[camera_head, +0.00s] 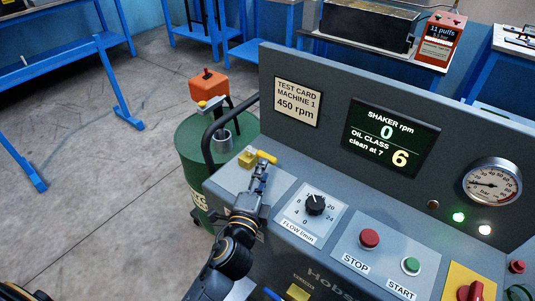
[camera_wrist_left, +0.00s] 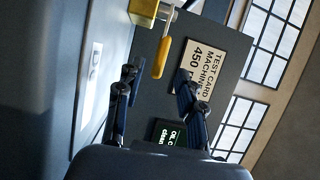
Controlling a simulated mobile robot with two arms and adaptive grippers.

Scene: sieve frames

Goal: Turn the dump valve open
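The dump valve appears to be the yellow fitting (camera_head: 248,159) with a yellow lever (camera_head: 266,157) at the left end of the grey console. In the left wrist view the yellow lever (camera_wrist_left: 161,57) hangs from a pale stem beside the yellow body (camera_wrist_left: 143,10). My left gripper (camera_head: 262,173) is just in front of the lever in the head view. In the left wrist view its two dark fingers (camera_wrist_left: 157,87) are spread apart and empty. The lever end shows in line with the gap between them; I cannot tell any contact. My right gripper is not in view.
A flow knob (camera_head: 315,205), a red STOP button (camera_head: 369,239) and a green START button (camera_head: 411,265) stand on the console right of my arm. A green drum (camera_head: 205,160) is left of it. The display (camera_head: 390,135) and test card (camera_head: 297,100) are on the upright panel.

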